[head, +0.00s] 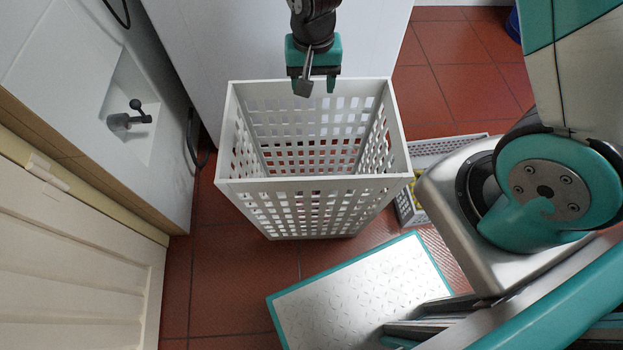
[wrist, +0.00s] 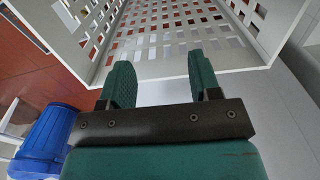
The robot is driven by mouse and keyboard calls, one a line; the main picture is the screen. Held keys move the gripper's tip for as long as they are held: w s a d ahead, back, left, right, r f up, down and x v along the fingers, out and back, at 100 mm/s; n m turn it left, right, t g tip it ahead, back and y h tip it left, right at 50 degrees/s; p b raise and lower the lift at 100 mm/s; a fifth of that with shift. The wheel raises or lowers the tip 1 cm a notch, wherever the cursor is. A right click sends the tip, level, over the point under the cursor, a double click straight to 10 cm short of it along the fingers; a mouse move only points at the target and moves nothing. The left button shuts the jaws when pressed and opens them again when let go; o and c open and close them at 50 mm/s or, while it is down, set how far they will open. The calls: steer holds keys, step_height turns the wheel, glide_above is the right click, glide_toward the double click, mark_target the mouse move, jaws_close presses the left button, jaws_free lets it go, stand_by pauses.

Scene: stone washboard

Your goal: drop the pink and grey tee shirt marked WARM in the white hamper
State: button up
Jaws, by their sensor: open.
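The white hamper (head: 315,182) stands upright on the red tiled floor in the head view, with square holes in its walls and an open top. Its wall and rim also show in the wrist view (wrist: 285,25). My gripper (head: 317,86) is at the hamper's far rim, pointing down. In the wrist view my gripper (wrist: 160,62) has its two teal fingers apart with nothing between them. I see no pink and grey tee shirt in either view. The hamper's lower inside is partly hidden by its near wall.
A low light-grey basket (head: 445,147) with something yellow in it stands right of the hamper, partly hidden by my arm. A blue bin (wrist: 45,140) is at the wrist view's lower left. A pale wall-like panel (head: 190,40) rises behind the hamper.

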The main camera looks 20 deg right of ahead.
step_height(320, 180, up, 12)
steer(key=p, duration=0.2)
steer(key=shift+r, duration=0.15)
